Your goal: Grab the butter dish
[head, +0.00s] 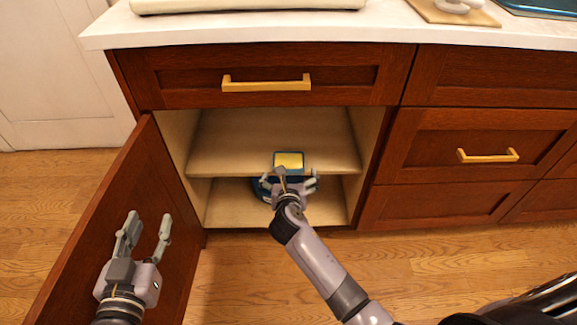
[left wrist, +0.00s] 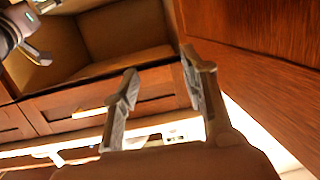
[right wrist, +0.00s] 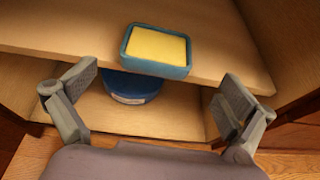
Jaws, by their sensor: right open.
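The butter dish (head: 289,161) is a small blue rectangular dish with a yellow block in it. It sits at the front edge of the cabinet's middle shelf (head: 230,160). In the right wrist view the butter dish (right wrist: 156,52) is ahead, a little above and between the spread fingers. My right gripper (head: 291,180) is open and empty, just in front of and below the dish, not visibly touching it. My left gripper (head: 149,220) is open and empty beside the open cabinet door; its spread fingers show in the left wrist view (left wrist: 165,85).
A round blue item (right wrist: 132,87) stands on the lower shelf (right wrist: 175,112) below the dish, partly hidden. The open door (head: 120,200) bounds the left side. A closed drawer (head: 265,75) and white counter (head: 250,27) are above. The shelf around the dish is clear.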

